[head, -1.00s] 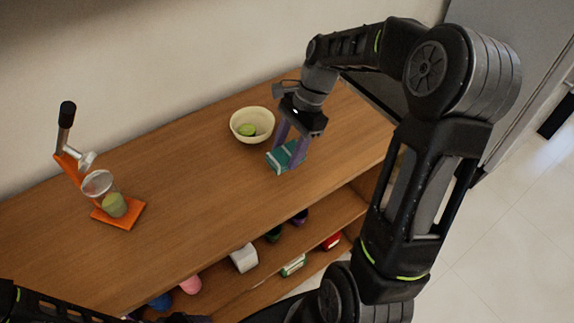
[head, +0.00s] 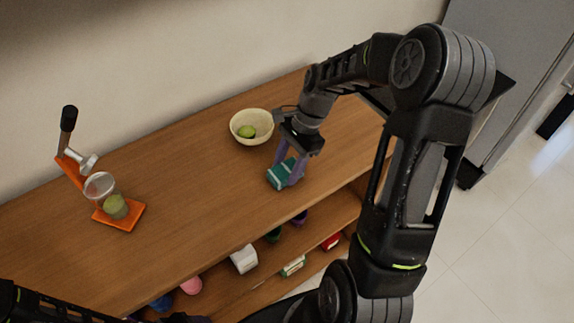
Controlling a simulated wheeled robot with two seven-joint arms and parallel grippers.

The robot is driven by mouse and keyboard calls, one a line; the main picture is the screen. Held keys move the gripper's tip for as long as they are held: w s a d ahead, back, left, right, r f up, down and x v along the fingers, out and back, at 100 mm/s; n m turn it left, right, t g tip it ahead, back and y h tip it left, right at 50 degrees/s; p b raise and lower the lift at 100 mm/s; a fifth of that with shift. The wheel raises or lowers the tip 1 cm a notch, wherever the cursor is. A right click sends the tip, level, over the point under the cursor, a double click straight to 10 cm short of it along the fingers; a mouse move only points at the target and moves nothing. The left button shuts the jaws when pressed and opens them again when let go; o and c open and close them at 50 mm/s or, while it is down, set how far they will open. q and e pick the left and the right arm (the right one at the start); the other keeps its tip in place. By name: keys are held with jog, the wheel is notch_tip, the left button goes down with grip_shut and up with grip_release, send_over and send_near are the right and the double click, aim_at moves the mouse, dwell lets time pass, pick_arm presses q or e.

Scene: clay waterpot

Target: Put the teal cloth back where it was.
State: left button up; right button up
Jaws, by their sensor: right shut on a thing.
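The teal cloth (head: 281,174) is a small folded piece with a pale stripe, at the front right part of the wooden shelf top (head: 190,205). My right gripper (head: 287,170) comes down on it from above and is shut on it, with its purple fingers at the cloth's sides. I cannot tell whether the cloth touches the wood or hangs just above it. Part of my left arm shows at the bottom left; its gripper is not clearly in view.
A cream bowl (head: 252,127) with a green fruit (head: 246,131) stands just behind the cloth. An orange press (head: 119,215) with a clear cup stands at the left. The middle of the top is clear.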

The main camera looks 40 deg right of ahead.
jog(key=shift+f, duration=0.2)
jog(key=o, duration=1.3)
jog(key=shift+r, duration=0.2)
jog(key=b+v, duration=0.1)
jog(key=v, duration=1.1)
